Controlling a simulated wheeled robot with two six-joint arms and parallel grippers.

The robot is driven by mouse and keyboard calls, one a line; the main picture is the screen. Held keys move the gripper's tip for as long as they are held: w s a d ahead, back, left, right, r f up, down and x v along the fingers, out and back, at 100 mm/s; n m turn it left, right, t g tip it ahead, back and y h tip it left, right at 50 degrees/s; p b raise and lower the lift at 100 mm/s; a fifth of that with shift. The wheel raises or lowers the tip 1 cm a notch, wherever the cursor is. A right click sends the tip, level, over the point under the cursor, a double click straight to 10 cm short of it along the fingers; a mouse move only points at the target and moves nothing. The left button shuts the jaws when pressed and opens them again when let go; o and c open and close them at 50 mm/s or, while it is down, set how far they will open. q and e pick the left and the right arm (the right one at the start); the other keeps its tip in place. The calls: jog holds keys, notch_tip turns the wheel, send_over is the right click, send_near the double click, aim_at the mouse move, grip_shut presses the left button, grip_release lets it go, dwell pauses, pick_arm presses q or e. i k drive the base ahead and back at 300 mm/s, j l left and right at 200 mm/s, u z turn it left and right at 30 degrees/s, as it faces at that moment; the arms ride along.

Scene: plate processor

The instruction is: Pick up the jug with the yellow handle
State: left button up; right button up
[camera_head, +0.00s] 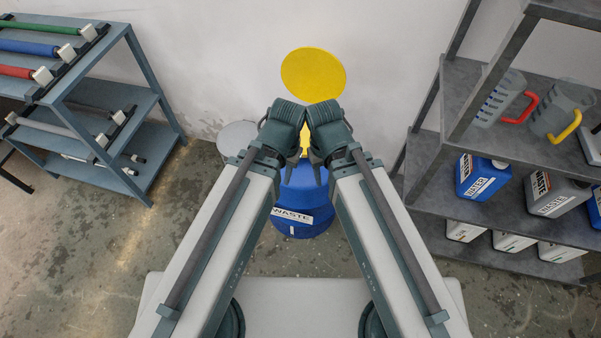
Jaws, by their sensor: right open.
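The jug with the yellow handle (548,117) is a grey, translucent jug on the upper board of the right shelf, with its handle at its right side. A similar jug with a red handle (492,104) stands to its left. My right gripper (317,158) is in the middle of the view, in front of the blue waste bin, far left of the jugs. It is open and holds nothing that I can see.
A blue waste bin (305,222) with a raised yellow lid (313,75) stands ahead. A rack (140,104) stands left. Floor between is clear.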

aim_at(562, 108)
jog(key=z, duration=1.7)
